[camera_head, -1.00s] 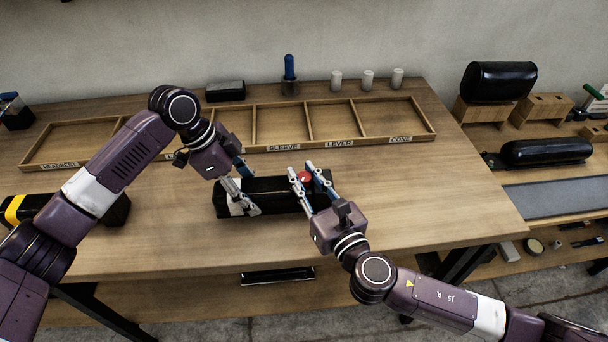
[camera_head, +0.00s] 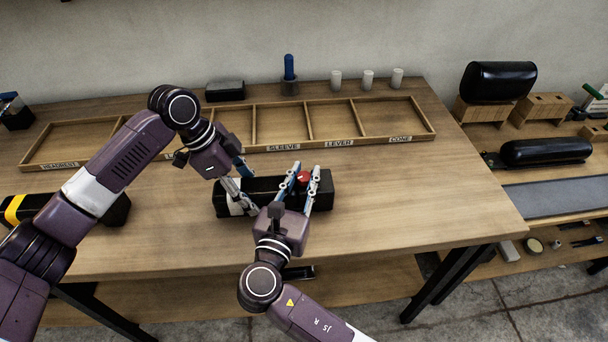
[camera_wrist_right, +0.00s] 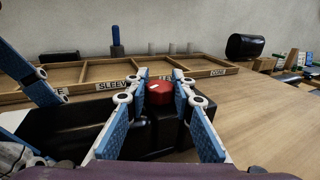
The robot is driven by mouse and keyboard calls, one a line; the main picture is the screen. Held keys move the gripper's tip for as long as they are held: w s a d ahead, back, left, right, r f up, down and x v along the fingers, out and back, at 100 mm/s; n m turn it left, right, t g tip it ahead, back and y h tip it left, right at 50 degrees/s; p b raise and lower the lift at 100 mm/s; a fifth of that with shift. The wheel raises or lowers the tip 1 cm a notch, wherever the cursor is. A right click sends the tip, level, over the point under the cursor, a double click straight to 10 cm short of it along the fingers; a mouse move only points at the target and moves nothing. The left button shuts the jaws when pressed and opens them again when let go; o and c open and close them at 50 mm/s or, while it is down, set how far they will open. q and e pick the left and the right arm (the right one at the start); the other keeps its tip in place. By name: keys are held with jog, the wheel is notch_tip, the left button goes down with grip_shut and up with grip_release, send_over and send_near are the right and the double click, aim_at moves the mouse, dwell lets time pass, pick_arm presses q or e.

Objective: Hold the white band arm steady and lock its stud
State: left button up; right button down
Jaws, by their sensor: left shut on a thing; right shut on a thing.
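The white band arm (camera_head: 262,187) is a black padded block lying on the wooden table, with a white band (camera_head: 236,207) at its left end. My left gripper (camera_head: 247,191) is shut on the arm near the white band and partly covers it. The stud (camera_head: 303,179) is a round red knob with a small white mark on top, near the arm's right end. My right gripper (camera_head: 306,167) is shut on the stud, with one finger on each side. The stud sits between the blue finger pads in the right wrist view (camera_wrist_right: 160,93).
A compartment tray (camera_head: 285,148) with labels such as SLEEVE, LEVER and CONE lies behind the arm. A second black arm with a yellow band (camera_head: 14,210) is at the left. The table's right part is clear. A side bench (camera_head: 545,195) holds black pads.

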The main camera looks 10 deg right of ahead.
jog(key=shift+h, duration=0.3)
jog(key=c, duration=1.6)
grip_release()
jog(key=shift+s, duration=0.1)
jog(key=v, duration=1.1)
jog(key=shift+s+a+r, duration=0.1)
jog(key=shift+s+a, duration=0.15)
jog(key=shift+s, duration=0.1)
